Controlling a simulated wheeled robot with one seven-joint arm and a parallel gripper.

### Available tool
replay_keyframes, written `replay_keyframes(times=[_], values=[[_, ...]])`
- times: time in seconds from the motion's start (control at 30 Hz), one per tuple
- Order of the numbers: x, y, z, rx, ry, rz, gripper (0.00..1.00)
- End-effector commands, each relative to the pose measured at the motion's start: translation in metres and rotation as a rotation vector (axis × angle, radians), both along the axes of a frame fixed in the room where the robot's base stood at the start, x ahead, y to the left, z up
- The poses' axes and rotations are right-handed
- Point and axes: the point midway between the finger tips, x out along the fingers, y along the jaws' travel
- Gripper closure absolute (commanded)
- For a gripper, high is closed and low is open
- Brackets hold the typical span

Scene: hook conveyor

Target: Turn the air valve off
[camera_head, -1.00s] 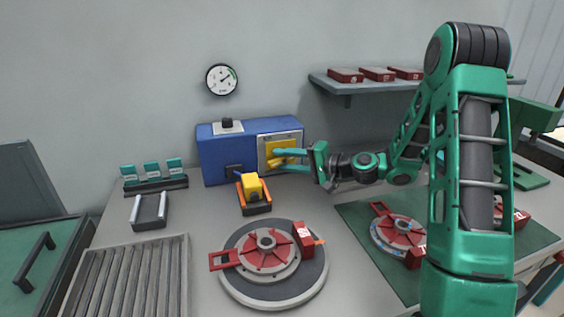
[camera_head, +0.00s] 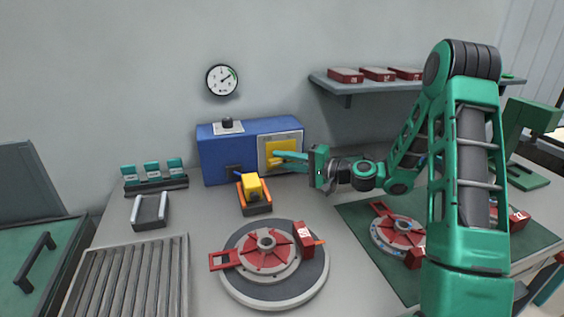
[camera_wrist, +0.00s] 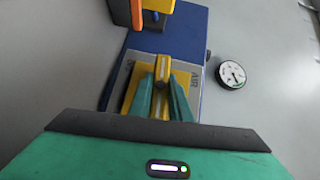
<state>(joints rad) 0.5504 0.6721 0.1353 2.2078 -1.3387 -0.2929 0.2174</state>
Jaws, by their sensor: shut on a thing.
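The air valve is a yellow handle (camera_wrist: 161,75) on a yellow plate in a pale panel (camera_head: 263,141), on the front of a blue box (camera_head: 213,159). My gripper (camera_head: 276,155) reaches in from the right at the panel. In the wrist view my gripper's green fingers (camera_wrist: 162,97) stand on both sides of the yellow handle and are shut on it. The panel carries lettering beside the handle. In the head view the fingers hide much of the handle.
A round gauge (camera_head: 222,80) hangs on the wall above the box. A yellow and orange fixture (camera_head: 254,193) stands in front of the box. A round turntable with a red disc (camera_head: 267,252) is nearer. A shelf (camera_head: 347,87) with red boxes is at upper right.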

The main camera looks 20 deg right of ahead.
Motion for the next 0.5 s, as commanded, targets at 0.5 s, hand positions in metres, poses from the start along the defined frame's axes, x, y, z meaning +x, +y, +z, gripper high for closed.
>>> replay_keyframes(times=[0.5], values=[[-0.0008, -0.0007, -0.003, 0.111, 0.006, -0.001, 1.0]])
